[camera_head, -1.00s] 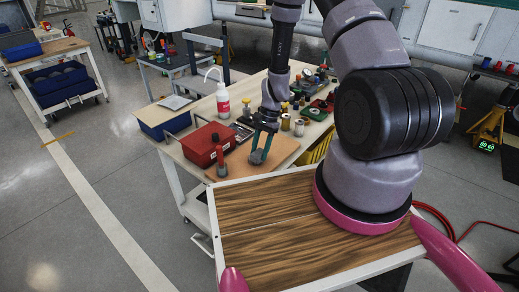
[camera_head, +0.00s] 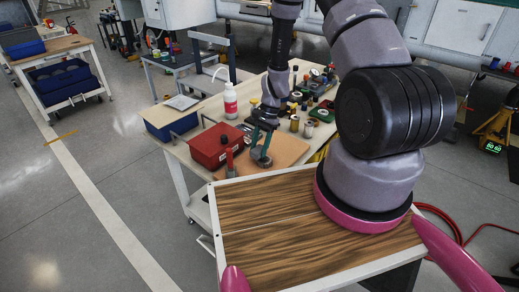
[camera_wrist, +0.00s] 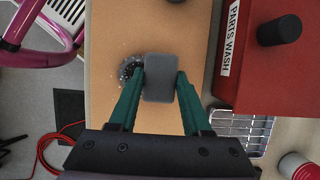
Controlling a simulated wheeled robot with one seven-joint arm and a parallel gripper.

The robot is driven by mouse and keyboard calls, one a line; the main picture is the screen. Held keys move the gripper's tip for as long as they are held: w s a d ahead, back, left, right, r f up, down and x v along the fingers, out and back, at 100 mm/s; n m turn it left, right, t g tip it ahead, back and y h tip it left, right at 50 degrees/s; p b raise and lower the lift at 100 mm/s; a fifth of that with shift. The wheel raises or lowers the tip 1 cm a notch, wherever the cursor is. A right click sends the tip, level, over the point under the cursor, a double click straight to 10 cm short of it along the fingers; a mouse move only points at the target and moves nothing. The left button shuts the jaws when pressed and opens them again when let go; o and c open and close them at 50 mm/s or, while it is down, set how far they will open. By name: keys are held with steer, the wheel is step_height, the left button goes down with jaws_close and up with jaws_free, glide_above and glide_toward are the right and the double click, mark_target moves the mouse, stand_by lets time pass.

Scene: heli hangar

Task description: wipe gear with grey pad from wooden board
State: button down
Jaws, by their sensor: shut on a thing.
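The grey pad (camera_wrist: 159,88) is held between the teal fingertips of my gripper (camera_wrist: 159,80), which is shut on it. The gear (camera_wrist: 129,70), a dark toothed disc with pale specks around it, lies on the wooden board (camera_wrist: 112,28) at the pad's left. The pad overlaps the gear's right side in the wrist view and hides part of it; I cannot tell if they touch. In the head view my gripper (camera_head: 262,150) is low over the wooden board (camera_head: 288,150), pointing down.
The red parts wash box (camera_wrist: 277,60) stands right of the board; it also shows in the head view (camera_head: 211,148). A wire basket (camera_wrist: 240,127) is beside it. A white bottle (camera_head: 230,101) and several small jars stand farther back.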

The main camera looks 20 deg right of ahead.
mark_target(260, 149)
step_height(260, 149, up, 2)
steer(key=shift+s+d+r, duration=0.15)
steer(key=shift+r, duration=2.7)
